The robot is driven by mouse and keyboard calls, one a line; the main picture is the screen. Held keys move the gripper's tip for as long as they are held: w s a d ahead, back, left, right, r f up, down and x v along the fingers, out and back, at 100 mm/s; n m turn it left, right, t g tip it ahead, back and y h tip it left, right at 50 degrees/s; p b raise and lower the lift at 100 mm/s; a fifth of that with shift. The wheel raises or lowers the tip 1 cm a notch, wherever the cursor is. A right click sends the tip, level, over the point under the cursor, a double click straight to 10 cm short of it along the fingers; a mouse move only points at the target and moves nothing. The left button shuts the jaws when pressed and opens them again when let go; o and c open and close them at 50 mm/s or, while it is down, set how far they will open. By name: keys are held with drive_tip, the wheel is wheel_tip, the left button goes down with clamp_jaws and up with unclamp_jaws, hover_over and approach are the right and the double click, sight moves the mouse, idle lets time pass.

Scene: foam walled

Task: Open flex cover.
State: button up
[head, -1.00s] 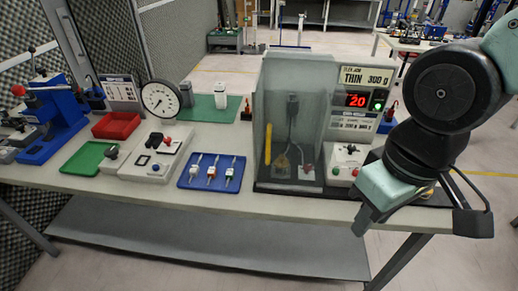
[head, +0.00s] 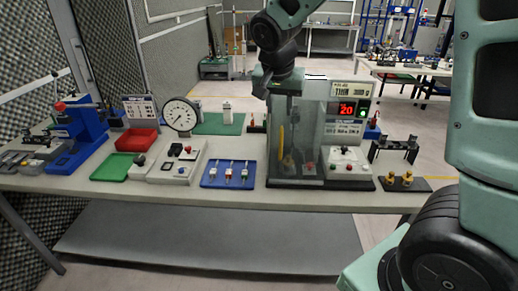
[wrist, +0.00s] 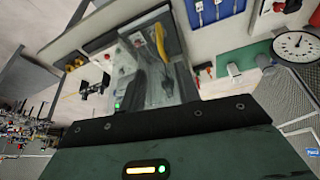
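The flex cover (head: 311,115) is a clear grey box on the flex tester, standing upright around the fixture inside. Its front looks closed. A yellow upright handle (head: 281,143) shows at its left front; the handle also appears in the wrist view (wrist: 160,45). My gripper (head: 270,84) is at the cover's top left, overlapping its upper edge in the head view. I cannot tell whether it touches. In the wrist view the cover (wrist: 183,75) lies beyond my gripper's dark front edge. The fingers do not show clearly, and their opening cannot be judged.
Right of the cover stand a red display (head: 347,109), a control box (head: 348,165) and a black stand with brass parts (head: 403,182). Left are a blue tray (head: 229,184), a dial gauge (head: 180,116), a green tray (head: 110,171) and a red bin (head: 138,140).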

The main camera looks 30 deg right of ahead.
sight(281, 144)
drive_tip(key=p+x, duration=0.3)
drive_tip(key=x, duration=1.4)
drive_tip(key=shift+f, duration=0.1)
clamp_jaws()
